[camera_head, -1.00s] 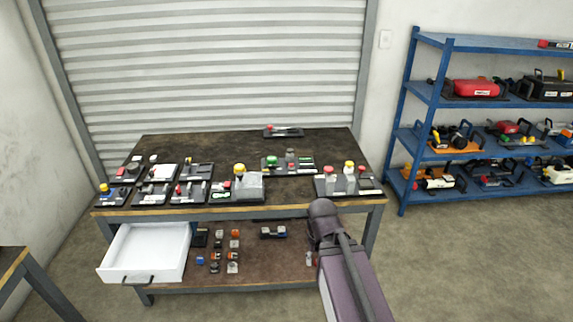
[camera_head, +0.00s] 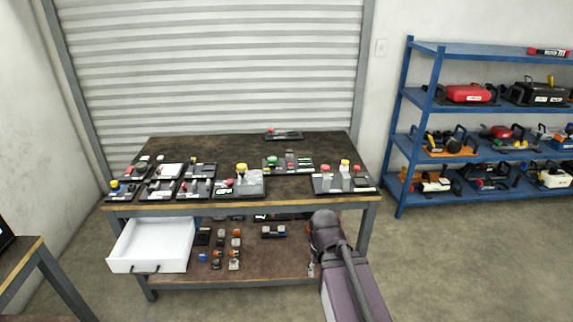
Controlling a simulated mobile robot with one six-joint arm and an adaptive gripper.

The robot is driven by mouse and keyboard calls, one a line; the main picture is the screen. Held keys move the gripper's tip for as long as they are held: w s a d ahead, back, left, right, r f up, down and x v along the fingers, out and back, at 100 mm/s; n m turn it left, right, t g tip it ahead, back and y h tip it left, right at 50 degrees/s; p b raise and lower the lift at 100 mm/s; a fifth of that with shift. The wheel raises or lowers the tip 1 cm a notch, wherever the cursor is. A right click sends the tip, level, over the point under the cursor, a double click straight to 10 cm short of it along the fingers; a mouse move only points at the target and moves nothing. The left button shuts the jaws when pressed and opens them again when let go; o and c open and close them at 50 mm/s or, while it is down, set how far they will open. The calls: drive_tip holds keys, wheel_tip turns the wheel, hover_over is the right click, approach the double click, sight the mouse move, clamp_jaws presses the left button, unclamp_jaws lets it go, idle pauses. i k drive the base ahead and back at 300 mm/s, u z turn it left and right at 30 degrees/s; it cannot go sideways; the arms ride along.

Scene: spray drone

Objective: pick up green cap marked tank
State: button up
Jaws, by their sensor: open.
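A small green cap (camera_head: 271,161) shows on a dark tray (camera_head: 301,170) at the back right half of the workbench. A grey upright part stands beside it on the same tray. Any marking on the cap is too small to read. Other trays nearby hold a yellow cap (camera_head: 242,167) and a red cap (camera_head: 325,168). My arm shows at the lower right, in front of the bench. My gripper is not in view.
The wooden bench (camera_head: 240,206) is crowded with trays. An open white drawer (camera_head: 150,245) sticks out at the left. Loose parts lie on the lower shelf (camera_head: 270,270). A blue rack (camera_head: 400,155) stands at right. A second table (camera_head: 22,255) is at left.

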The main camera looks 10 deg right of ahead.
sight(271, 160)
drive_tip(key=z, duration=0.1)
drive_tip(key=k, duration=0.15)
drive_tip(key=u, duration=0.15)
drive_tip(key=i, duration=0.95)
drive_tip(key=z, duration=1)
